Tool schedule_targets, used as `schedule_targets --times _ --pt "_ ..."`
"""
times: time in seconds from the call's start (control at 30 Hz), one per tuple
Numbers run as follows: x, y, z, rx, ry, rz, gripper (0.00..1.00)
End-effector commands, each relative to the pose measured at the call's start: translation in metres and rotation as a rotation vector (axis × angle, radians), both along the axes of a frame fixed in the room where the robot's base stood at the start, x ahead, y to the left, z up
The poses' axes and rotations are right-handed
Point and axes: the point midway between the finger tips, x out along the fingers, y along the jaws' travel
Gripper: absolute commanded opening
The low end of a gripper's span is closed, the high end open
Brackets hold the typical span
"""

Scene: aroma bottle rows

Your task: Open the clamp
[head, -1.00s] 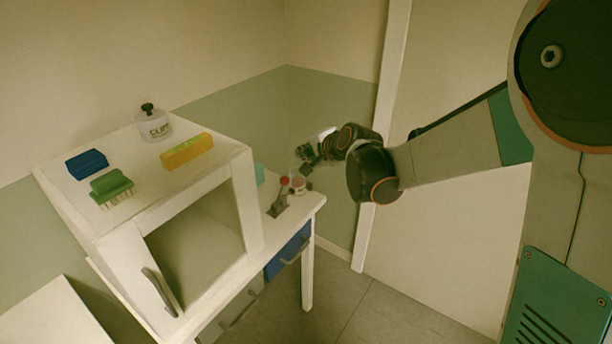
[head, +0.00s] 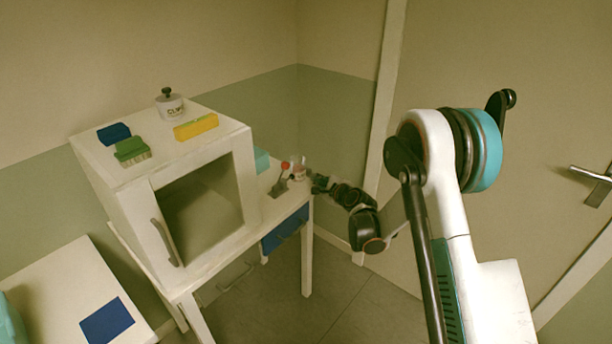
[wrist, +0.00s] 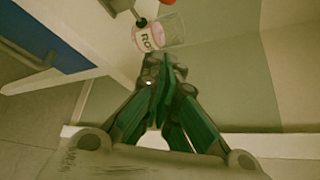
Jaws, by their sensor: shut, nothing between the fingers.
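The clamp (head: 280,184) is a small grey piece with an upright lever topped by a red ball, standing on the white table near its right end. In the wrist view the red ball (wrist: 167,2) shows only partly, cut by the top edge. My gripper (head: 318,183) is at the table's right end, to the right of the clamp and apart from it. In the wrist view my gripper (wrist: 165,72) has its green-black fingers shut and empty, pointing up the picture toward a clear jar.
The clear jar (wrist: 150,37) with a pink label stands close beside the clamp, near my fingertips. A white cabinet (head: 160,165) fills the table's left, carrying a bottle, sponges and a brush. A blue drawer (head: 285,230) is below. Walls stand behind.

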Motion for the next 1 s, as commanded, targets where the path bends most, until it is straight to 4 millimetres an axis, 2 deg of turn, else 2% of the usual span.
schedule_targets --times 0.57,0.77,1.0 --pt "0.007 0.004 -0.008 0.018 0.003 -0.006 0.00" --pt "0.032 0.017 -0.020 0.017 0.003 -0.004 0.00" --pt "0.072 0.038 -0.035 0.017 0.003 -0.004 0.00"
